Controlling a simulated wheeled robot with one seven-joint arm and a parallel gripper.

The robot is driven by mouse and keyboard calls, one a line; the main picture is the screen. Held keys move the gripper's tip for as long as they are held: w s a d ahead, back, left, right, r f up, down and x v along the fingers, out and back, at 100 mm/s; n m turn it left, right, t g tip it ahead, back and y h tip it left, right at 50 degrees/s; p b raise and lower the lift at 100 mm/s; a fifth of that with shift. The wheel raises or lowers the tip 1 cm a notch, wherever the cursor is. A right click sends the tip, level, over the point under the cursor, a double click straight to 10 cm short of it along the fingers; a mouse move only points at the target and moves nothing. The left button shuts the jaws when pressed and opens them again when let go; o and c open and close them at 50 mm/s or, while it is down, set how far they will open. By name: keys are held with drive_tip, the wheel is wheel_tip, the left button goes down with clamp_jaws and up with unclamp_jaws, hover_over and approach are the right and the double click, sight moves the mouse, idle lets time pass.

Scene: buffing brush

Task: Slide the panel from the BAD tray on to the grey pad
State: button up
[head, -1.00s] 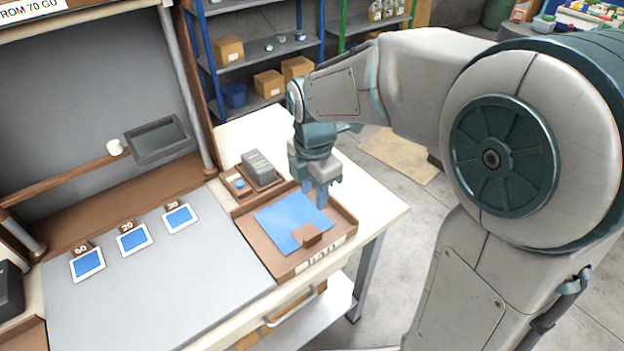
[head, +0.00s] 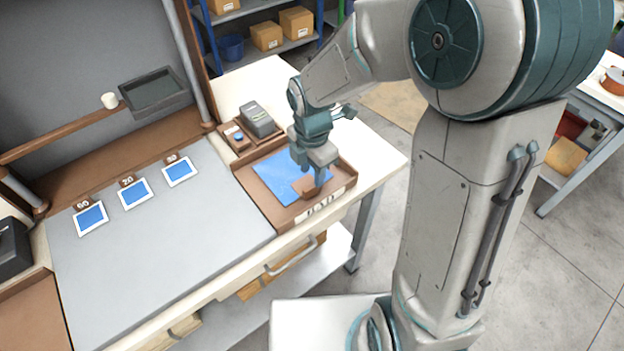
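The panel (head: 272,178) is a flat blue sheet lying in a shallow brown tray (head: 268,222) at the right end of the bench. A white label on the tray's front edge is too blurred to read surely. The fingers hide part of the panel and block. I cannot tell whether they touch either, or how far apart they are. The large grey pad (head: 170,255) lies left of the tray, its middle bare.
Three small blue cards (head: 135,194) with number tags stand along the pad's back. A dark grey device (head: 258,120) sits in a brown holder behind the tray. A post (head: 190,65) and a rail with a dark bin (head: 155,92) stand behind the pad.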

sight(312, 186)
drive_tip(key=shift+f, duration=2.3)
clamp_jaws()
